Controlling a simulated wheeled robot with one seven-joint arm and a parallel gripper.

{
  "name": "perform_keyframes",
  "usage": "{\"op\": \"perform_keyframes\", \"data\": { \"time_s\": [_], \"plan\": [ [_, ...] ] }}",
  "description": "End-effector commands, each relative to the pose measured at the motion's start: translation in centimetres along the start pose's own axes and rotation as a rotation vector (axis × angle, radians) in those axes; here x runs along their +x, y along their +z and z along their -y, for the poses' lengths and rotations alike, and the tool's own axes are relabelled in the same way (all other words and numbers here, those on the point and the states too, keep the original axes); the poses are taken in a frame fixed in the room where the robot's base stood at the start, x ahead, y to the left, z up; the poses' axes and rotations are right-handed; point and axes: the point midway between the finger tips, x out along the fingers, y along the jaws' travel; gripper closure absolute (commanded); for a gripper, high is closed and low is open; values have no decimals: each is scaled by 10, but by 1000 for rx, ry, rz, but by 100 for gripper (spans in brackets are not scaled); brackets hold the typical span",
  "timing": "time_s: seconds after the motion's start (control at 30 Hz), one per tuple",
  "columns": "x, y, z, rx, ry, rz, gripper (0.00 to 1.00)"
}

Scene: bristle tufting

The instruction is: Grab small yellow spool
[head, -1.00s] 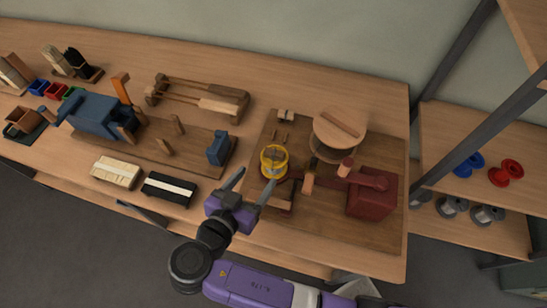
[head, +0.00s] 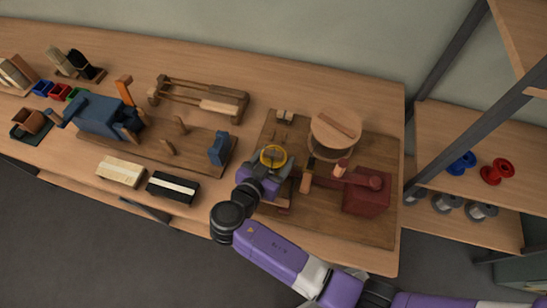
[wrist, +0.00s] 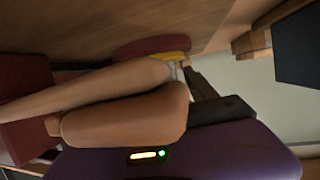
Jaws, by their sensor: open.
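The small yellow spool (head: 273,157) sits on the red machine's mount, on the wooden board at the right of the bench. My gripper (head: 272,168) is at the spool in the head view, its purple body just in front and the jaws around or beside the spool's lower part. The gripper is open; the spool hides part of the jaws. I cannot tell whether the fingers touch the spool.
The red machine block (head: 366,193) and a round wooden disc (head: 335,130) stand right of the spool. A blue vise-like device (head: 95,116) and brushes lie left. A shelf at right holds a blue spool (head: 461,163) and a red spool (head: 497,171).

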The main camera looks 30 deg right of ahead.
Motion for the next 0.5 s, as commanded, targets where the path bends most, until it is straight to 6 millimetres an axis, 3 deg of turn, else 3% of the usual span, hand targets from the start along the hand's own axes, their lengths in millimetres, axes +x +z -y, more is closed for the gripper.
{"op": "perform_keyframes", "data": {
  "time_s": [0.13,0.4,0.5],
  "plan": [
    [15,0,0,0,2,0,34],
    [17,0,0,1,-1,0,34],
    [17,0,0,1,-1,0,54]
  ]
}}
